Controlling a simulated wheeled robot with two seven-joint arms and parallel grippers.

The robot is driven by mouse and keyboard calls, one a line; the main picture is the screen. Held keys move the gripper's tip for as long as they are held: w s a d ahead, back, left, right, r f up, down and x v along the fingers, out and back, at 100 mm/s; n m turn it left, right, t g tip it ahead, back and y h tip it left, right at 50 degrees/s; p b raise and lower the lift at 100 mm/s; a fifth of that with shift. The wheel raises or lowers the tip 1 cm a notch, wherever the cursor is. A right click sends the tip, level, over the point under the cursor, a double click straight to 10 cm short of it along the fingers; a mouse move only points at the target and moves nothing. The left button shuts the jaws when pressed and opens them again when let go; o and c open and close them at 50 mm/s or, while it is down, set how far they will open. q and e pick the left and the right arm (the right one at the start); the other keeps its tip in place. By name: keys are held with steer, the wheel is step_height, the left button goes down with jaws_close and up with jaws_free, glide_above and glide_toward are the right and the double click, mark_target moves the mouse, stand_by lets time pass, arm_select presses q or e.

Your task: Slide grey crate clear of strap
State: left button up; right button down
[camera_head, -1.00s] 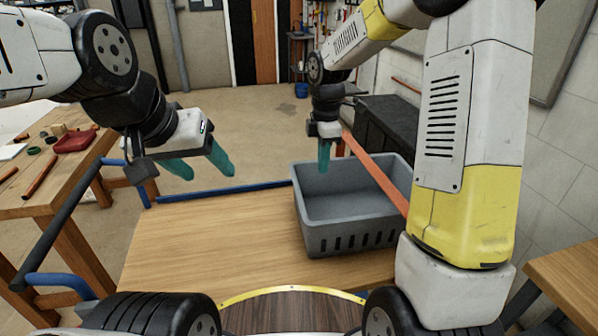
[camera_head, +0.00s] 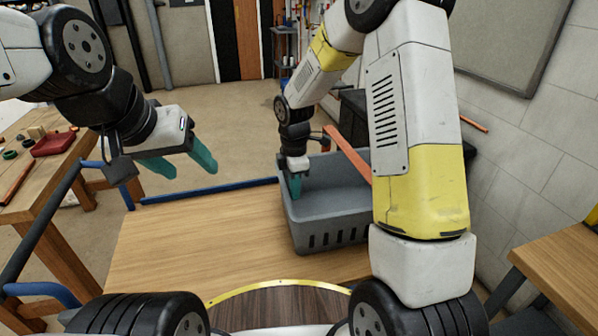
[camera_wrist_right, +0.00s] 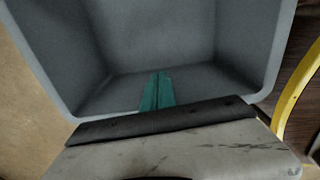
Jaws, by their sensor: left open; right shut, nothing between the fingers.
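The grey crate (camera_head: 325,222) stands on the right part of a wooden tabletop, partly hidden by my right arm in the head view. Its inside fills much of the right wrist view (camera_wrist_right: 190,35). The orange strap (camera_head: 349,157) crosses over the crate's far right part, and its near end is hidden behind my arm. My right gripper (camera_head: 296,186) is shut and empty, its teal fingers pointing down inside the crate by the left wall. Whether they touch the wall is unclear. My left gripper (camera_head: 182,167) is open and empty above the table's far left area, away from the crate.
The wooden tabletop (camera_head: 190,245) is bare left of the crate. A blue rail (camera_head: 208,190) runs along its far edge. A dark chest stands behind the crate.

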steer(key=shift+a, duration=0.3)
steer(key=s+a, duration=0.3)
steer(key=a, duration=1.4)
steer(key=s+a, duration=0.4)
steer(key=a, duration=1.4)
steer(key=shift+a, duration=0.2)
steer(key=shift+d, duration=0.1)
